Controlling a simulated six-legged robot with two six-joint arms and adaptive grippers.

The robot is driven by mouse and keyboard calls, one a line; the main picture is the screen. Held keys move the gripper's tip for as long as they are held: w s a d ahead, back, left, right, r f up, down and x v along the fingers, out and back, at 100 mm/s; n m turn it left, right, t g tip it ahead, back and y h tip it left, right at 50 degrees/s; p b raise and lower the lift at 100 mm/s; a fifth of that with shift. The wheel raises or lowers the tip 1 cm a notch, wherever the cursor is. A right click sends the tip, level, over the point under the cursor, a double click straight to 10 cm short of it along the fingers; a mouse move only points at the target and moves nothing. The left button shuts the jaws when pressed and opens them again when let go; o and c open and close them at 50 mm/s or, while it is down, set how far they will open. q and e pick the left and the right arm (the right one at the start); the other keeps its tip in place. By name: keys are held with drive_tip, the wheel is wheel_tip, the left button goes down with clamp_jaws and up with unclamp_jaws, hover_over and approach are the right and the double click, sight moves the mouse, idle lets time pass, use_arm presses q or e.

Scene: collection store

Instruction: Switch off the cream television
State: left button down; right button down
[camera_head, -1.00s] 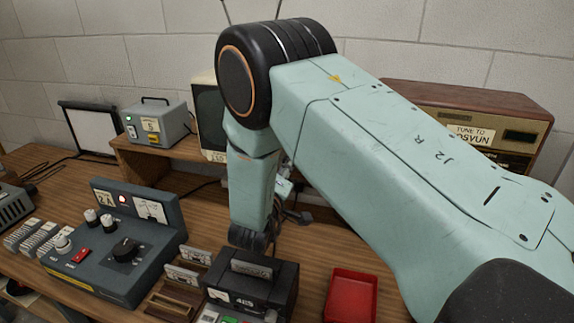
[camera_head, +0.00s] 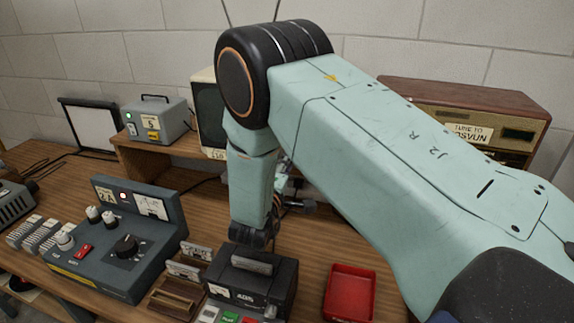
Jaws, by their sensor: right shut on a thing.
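The cream television (camera_head: 203,86) stands on a wooden shelf behind my right arm. Its left side and part of a dark screen show, with a small label below; the rest is hidden by the arm. My right gripper (camera_head: 298,198) is mostly hidden behind my own forearm, low and to the right of the television. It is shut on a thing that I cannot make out. A dark cable runs close by it. My left gripper is not in view.
A grey control box (camera_head: 118,240) with knobs, a black card device (camera_head: 250,280) and a red tray (camera_head: 350,293) stand on the wooden desk. A grey instrument (camera_head: 158,118) is left of the television; a brown radio (camera_head: 470,105) is at the right.

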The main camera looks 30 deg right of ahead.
drive_tip(key=shift+w+a+r, duration=0.1)
drive_tip(key=shift+r, duration=0.05)
drive_tip(key=c, duration=1.4)
unclamp_jaws()
drive_tip(key=o, duration=0.3)
drive_tip(key=shift+a, duration=0.2)
drive_tip(key=shift+d, duration=0.15)
drive_tip(key=v, duration=0.7)
drive_tip(key=shift+s, duration=0.25)
drive_tip(key=shift+a, duration=0.25)
